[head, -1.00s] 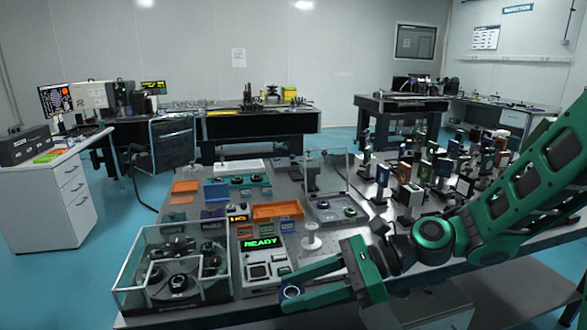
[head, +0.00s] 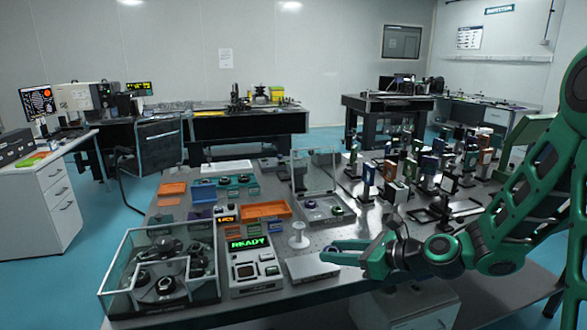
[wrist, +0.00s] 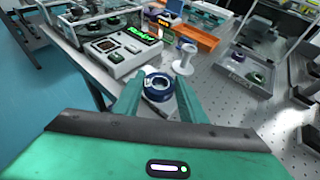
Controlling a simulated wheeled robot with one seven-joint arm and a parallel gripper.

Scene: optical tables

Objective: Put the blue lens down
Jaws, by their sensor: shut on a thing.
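The blue lens (wrist: 158,84) is a dark blue ring with a pale centre, seen in the wrist view between the tips of my two green fingers. My gripper (wrist: 158,92) is shut on it. In the head view my gripper (head: 330,251) is near the front edge of the optical table, above a flat grey box (head: 312,270). The lens cannot be made out clearly in the head view. I cannot tell whether it touches anything below.
A tester with a green READY display (head: 252,262) stands left of my gripper. A white spool-shaped stand (head: 299,238) is just behind it. A clear case (head: 118,270) with dark parts is further left. An open-lidded tray (head: 325,218), orange trays (head: 265,211) and several mounted optics (head: 415,172) lie beyond.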

